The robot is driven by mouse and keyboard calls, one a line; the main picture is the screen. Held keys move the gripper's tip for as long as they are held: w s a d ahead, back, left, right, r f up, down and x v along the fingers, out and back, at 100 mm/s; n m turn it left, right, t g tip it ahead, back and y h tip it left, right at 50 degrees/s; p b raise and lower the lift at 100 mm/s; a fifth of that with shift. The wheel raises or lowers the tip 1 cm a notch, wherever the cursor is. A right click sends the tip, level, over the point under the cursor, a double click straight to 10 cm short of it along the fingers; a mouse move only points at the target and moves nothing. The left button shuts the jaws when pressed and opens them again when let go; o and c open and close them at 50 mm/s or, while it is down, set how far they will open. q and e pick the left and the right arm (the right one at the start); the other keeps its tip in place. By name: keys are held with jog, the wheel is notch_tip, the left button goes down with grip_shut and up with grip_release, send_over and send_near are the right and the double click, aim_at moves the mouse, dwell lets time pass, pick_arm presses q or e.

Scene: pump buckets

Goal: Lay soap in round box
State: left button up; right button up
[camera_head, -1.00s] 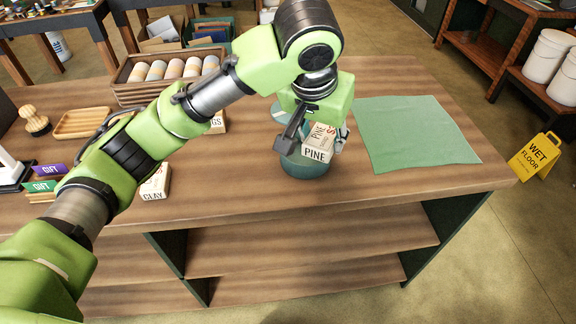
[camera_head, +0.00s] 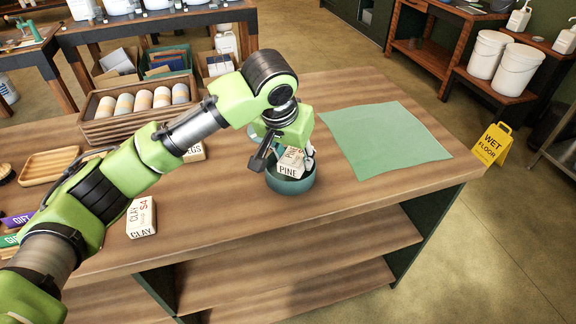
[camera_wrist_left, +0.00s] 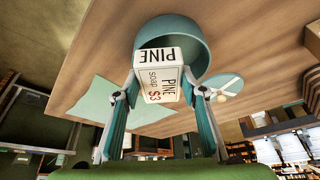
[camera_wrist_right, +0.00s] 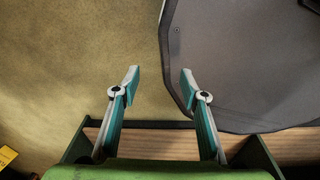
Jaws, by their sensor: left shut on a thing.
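The soap, a cream box marked PINE (camera_head: 289,168), is gripped by my left gripper (camera_head: 283,158) over the teal round box (camera_head: 293,185) on the table. In the left wrist view the soap (camera_wrist_left: 160,82) sits between both fingers, its PINE end overlapping the open mouth of the round box (camera_wrist_left: 190,32). How far the soap reaches below the rim is hard to tell. A flat round teal piece, perhaps the lid (camera_wrist_left: 228,84), lies beside the box. My right gripper (camera_wrist_right: 160,82) is open and empty, seen only in its wrist view, above the floor and a dark grey surface.
A green cloth (camera_head: 385,145) lies right of the round box. A CLAY soap (camera_head: 141,217), another labelled box (camera_head: 194,151), a wooden tray (camera_head: 48,167) and a crate of rolls (camera_head: 130,124) are to the left. A yellow wet-floor sign (camera_head: 492,144) stands beyond the table.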

aim_at(288, 179)
pick_arm(q)
jog(key=shift+w+a+f, duration=0.25)
jog(key=shift+w+f, duration=0.1)
jog(key=shift+f, duration=0.15)
jog(key=f, duration=0.2)
jog(key=w+f+p, duration=0.1)
jog(key=shift+a+f, duration=0.3)
jog(key=shift+a, duration=0.1)
jog(key=shift+c, duration=0.5)
jog(key=shift+f, duration=0.45)
pick_arm(e)
jog(key=shift+a+r, duration=0.5)
jog(key=shift+a, duration=0.2)
jog(key=shift+s+d, duration=0.1)
jog(key=shift+d, duration=0.1)
pick_arm(q)
jog(key=o, duration=1.1)
jog(key=shift+f, duration=0.1)
pick_arm(e)
jog(key=shift+d, duration=0.2)
